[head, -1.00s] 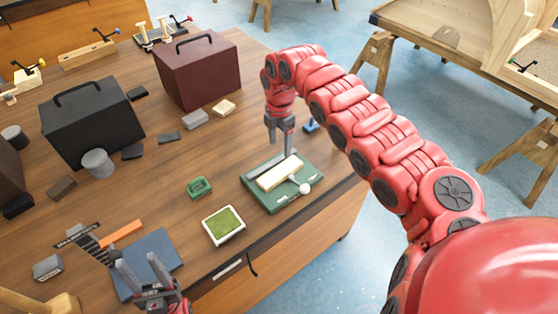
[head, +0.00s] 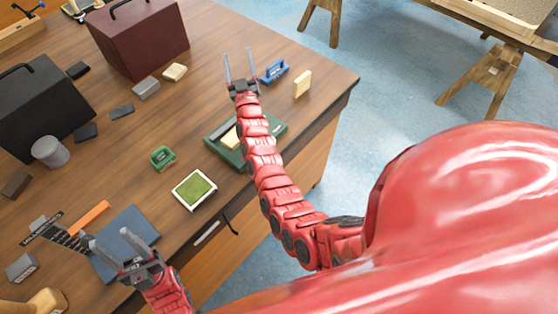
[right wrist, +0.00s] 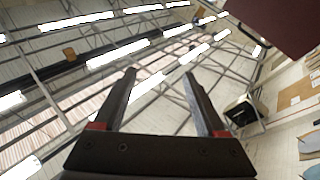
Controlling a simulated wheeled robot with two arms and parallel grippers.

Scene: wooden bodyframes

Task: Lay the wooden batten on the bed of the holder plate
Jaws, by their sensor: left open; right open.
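The green holder plate (head: 277,126) lies on the table near its front edge. My right arm crosses in front of it and hides its middle. A pale piece that looks like the wooden batten (head: 230,137) shows on the plate at the left side of the arm; the rest is hidden, so I cannot tell how fully it is seated. My right gripper (head: 239,53) is open and empty beyond the plate, fingers pointing away. In the right wrist view its open fingers (right wrist: 158,72) face the ceiling. My left gripper (head: 107,236) is open and empty over the blue mat (head: 128,220).
A blue tool (head: 274,71) and an upright pale block (head: 302,83) stand right of my right gripper. A green-topped white tray (head: 194,190) and a small green piece (head: 162,158) lie left of the plate. Dark red (head: 140,40) and black (head: 40,110) boxes stand farther left.

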